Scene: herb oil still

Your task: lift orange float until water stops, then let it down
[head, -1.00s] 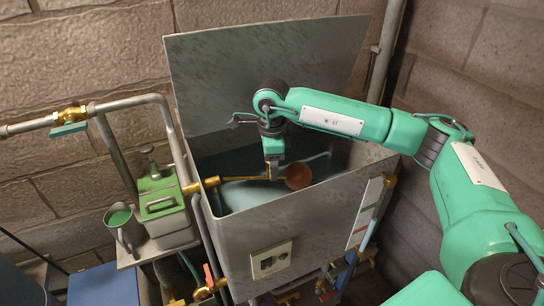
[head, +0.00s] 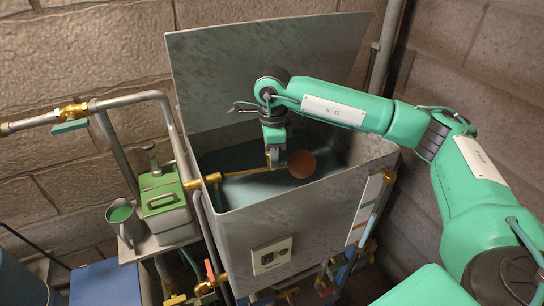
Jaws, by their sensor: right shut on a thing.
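The orange float (head: 302,164) is a brownish-orange ball on the end of a brass rod (head: 238,172) inside the open metal tank (head: 300,200). The rod runs from a brass valve (head: 212,180) at the tank's left wall. My right gripper (head: 274,160) reaches down into the tank and is shut on the rod just left of the ball. The rod tilts slightly up toward the ball. Bluish water (head: 262,184) lies below, and the ball is above it. No stream of water shows at the valve. My left gripper is not in view.
The tank's lid (head: 250,70) stands open behind my right gripper. A green canister (head: 162,200) and a grey jug (head: 124,224) stand on a small shelf left of the tank. A pipe with a brass valve (head: 72,112) runs along the left wall.

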